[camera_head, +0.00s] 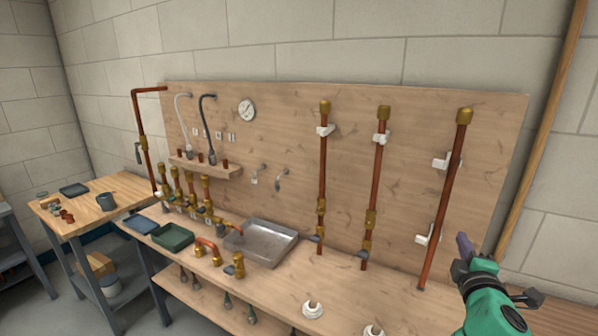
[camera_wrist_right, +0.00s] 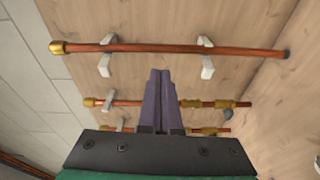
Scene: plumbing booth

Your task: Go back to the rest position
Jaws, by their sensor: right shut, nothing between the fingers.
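My right gripper (camera_head: 466,244) is at the lower right of the head view, with a green body and purple fingers. It is in front of the board, just right of the rightmost copper pipe (camera_head: 443,200). In the right wrist view the purple fingers (camera_wrist_right: 160,80) are together with nothing between them. The same pipe crosses that view above the fingertips (camera_wrist_right: 150,49), held by two white clips, and the fingers look apart from it. My left gripper does not show in either view.
A wooden board (camera_head: 290,150) with copper pipes stands behind a workbench (camera_head: 345,285). The bench bears a metal tray (camera_head: 262,243), a green tray (camera_head: 172,237), brass fittings and white fixtures (camera_head: 313,309). A side table (camera_head: 130,190) stands at the left. A wooden post (camera_head: 540,130) rises at the right.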

